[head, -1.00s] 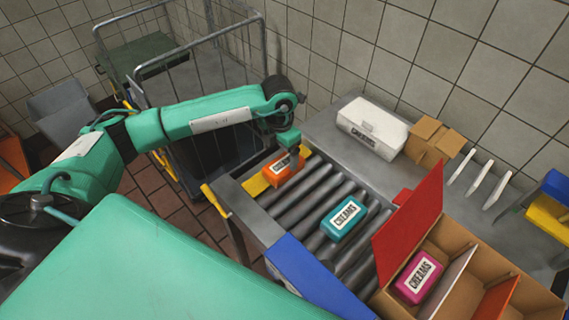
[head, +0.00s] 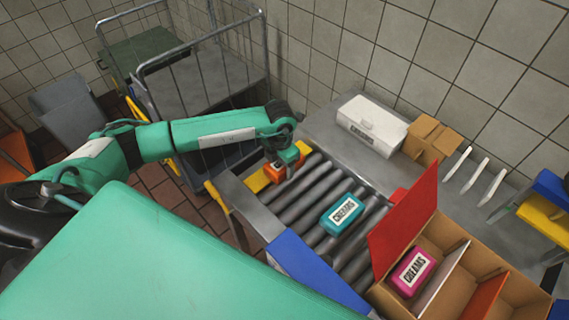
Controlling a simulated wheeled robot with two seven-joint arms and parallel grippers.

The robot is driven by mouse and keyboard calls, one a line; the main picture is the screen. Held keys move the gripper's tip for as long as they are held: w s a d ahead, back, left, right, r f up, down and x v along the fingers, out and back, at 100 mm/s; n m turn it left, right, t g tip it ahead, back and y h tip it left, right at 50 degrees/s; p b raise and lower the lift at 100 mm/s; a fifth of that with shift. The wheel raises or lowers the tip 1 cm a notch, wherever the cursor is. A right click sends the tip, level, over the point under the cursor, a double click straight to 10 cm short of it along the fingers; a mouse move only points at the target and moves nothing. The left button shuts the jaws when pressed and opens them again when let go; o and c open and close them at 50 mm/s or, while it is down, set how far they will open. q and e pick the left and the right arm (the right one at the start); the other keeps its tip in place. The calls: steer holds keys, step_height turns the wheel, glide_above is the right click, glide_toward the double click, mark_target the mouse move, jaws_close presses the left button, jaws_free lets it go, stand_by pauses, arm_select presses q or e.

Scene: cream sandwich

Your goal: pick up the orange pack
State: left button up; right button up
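The orange pack (head: 273,173) lies at the far left end of the roller conveyor (head: 293,206), beside a yellow strip. My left gripper (head: 287,168) is right over it, pointing down, and hides much of the pack and its label. Its fingers are too small and covered to tell whether they are open or closed on the pack. My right gripper is not in view.
A teal creams pack (head: 342,214) lies mid-conveyor. A divided cardboard box (head: 455,243) with a red flap (head: 404,222) holds a pink pack (head: 411,272). A white case (head: 371,125) and small cardboard box (head: 432,141) stand behind. A cage trolley (head: 205,75) stands at back left.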

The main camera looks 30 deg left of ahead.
arm_select(q)
steer(key=c, duration=0.5)
steer(key=shift+r, duration=0.1)
